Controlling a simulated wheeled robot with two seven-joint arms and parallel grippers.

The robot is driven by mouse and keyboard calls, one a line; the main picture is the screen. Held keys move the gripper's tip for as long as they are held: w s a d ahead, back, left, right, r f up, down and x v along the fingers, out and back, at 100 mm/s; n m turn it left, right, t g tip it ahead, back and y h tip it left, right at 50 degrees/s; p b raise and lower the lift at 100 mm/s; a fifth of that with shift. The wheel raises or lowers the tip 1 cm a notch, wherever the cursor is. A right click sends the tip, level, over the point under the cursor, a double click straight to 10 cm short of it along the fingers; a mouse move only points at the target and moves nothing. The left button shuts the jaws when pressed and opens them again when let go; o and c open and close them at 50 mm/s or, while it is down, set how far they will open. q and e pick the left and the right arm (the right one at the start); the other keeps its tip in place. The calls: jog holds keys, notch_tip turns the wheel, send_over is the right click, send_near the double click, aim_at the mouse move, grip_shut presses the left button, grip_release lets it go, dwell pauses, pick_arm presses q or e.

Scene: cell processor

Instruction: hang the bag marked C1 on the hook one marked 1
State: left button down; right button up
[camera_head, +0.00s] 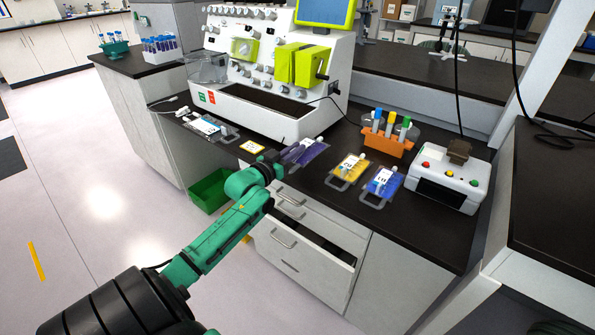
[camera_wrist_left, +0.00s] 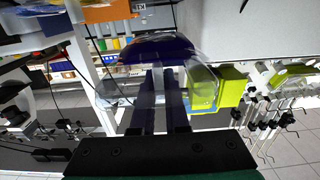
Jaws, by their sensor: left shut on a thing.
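A purple bag (camera_head: 307,150) is at the front edge of the dark counter, in front of the white processor. My left gripper (camera_head: 284,160) is shut on it at its near end. In the left wrist view the bag (camera_wrist_left: 160,48) shows blurred and dark purple beyond my left fingers (camera_wrist_left: 160,110). A yellow bag (camera_head: 350,171) and a blue bag (camera_head: 382,184) lie on the counter to the right, and a clear bag (camera_head: 210,126) lies to the left. The bag markings are too small to read. No hook marked 1 can be made out. My right gripper is not in view.
The white processor (camera_head: 262,122) with lime-green parts (camera_head: 301,66) stands behind. An orange tube rack (camera_head: 389,144) and a white device with buttons (camera_head: 436,176) stand at the right. Drawers (camera_head: 296,232) and a green bin (camera_head: 208,191) are below the counter.

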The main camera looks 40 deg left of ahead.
pick_arm(q)
notch_tip(320, 180, down, 7)
jog(key=shift+f+b, duration=0.15)
jog(key=shift+b, duration=0.4)
jog(key=shift+f, duration=0.1)
jog(key=c, duration=0.9)
grip_release()
